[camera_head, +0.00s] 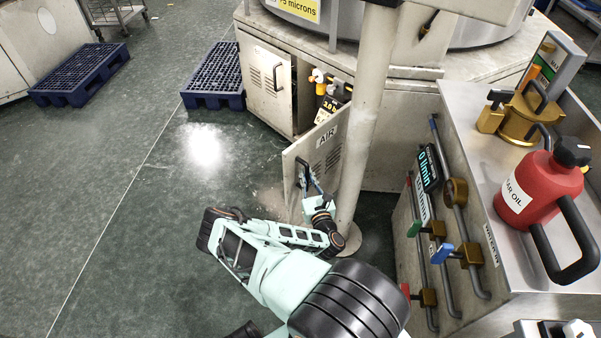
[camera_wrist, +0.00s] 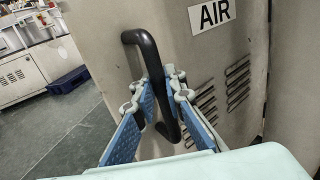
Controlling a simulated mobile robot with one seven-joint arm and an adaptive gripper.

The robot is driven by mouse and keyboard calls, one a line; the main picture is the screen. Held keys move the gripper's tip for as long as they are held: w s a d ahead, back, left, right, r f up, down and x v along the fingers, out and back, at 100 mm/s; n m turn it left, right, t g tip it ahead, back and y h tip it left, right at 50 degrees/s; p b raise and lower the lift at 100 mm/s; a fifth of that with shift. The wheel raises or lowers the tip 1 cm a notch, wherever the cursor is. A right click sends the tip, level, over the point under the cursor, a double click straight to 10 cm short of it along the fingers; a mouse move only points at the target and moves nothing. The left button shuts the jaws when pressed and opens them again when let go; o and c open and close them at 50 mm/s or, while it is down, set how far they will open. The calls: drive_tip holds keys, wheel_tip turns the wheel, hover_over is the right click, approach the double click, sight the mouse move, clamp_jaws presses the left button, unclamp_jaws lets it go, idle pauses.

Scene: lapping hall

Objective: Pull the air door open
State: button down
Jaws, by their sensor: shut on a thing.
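The air door (camera_head: 318,156) is a grey metal panel with an "AIR" label and louvre slots. In the head view it stands swung out from the machine cabinet, which shows an open compartment (camera_head: 322,95) behind it with yellow and orange fittings. In the wrist view the door (camera_wrist: 205,65) fills the middle, with a black bar handle (camera_wrist: 141,45) on it. My gripper (camera_wrist: 163,104) has its blue-padded fingers on either side of the handle's lower part and is shut on it. In the head view my gripper (camera_head: 308,185) is at the door's handle, partly hidden by my arm.
A pale post (camera_head: 367,110) stands close to the right of the door. A steel bench (camera_head: 480,150) with pipes, valves and a red oil can (camera_head: 543,185) is at the right. Blue pallets (camera_head: 213,78) lie at the back left. The floor left of the door is clear.

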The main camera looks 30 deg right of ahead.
drive_tip(key=shift+s+f+n+y, duration=0.2)
drive_tip(key=shift+s+n+y, duration=0.1)
drive_tip(key=shift+s+y, duration=0.4)
drive_tip(key=c, duration=2.2)
unclamp_jaws()
drive_tip(key=shift+o, duration=1.1)
drive_tip(key=shift+d+r+h, duration=0.1)
drive_tip(key=shift+h, duration=0.2)
